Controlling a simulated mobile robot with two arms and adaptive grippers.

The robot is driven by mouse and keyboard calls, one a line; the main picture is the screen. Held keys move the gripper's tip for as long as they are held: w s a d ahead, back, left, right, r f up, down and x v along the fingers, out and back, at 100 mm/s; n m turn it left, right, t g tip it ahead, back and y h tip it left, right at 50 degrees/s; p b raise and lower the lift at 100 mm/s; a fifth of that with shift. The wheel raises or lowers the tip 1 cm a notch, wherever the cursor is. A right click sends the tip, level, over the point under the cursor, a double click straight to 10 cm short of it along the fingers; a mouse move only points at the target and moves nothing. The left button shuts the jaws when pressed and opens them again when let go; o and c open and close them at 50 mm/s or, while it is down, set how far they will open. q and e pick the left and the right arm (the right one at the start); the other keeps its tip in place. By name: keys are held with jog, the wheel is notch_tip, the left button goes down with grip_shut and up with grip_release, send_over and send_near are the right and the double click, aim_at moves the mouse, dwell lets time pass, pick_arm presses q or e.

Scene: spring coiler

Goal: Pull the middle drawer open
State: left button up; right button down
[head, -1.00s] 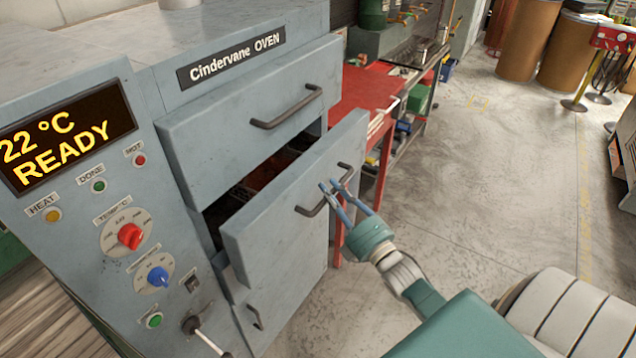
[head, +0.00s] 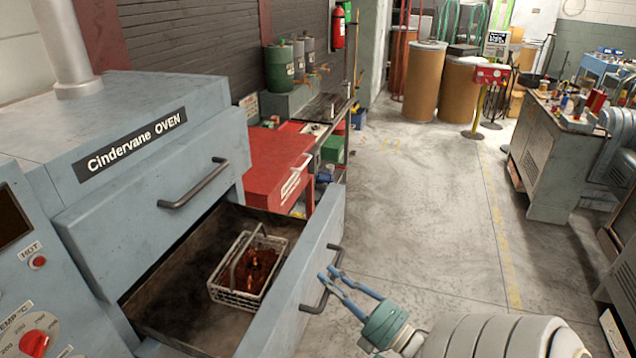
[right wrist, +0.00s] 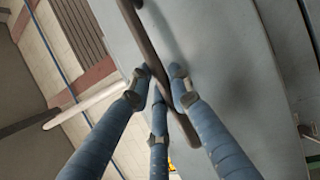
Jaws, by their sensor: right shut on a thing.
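The middle drawer (head: 318,240) of the grey-blue oven (head: 130,100) stands pulled well out, with its inside showing. In it sits a wire basket (head: 236,297) with an arched handle and reddish-brown contents. My right gripper (head: 328,274) is shut on the dark bar handle (head: 313,308) on the drawer's front. In the right wrist view, the blue fingers (right wrist: 160,90) close around the handle (right wrist: 137,30) against the grey drawer front. My left gripper is not in view.
The upper drawer front (head: 150,190) with its own bar handle (head: 195,185) is above the open drawer. A red cabinet (head: 275,165) stands just beyond the oven. The concrete floor (head: 420,220) to the right is clear. A grey workbench (head: 550,160) stands farther right.

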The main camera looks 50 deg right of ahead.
jog(key=shift+s+d+f, duration=0.1)
jog(key=shift+s+f, duration=0.1)
jog(key=shift+s, duration=0.3)
jog(key=c, duration=1.7)
grip_release()
jog(key=shift+o, duration=0.6)
jog(key=shift+r, duration=0.1)
jog(key=shift+w, duration=0.1)
jog(key=s+f, duration=0.2)
jog(key=s, duration=1)
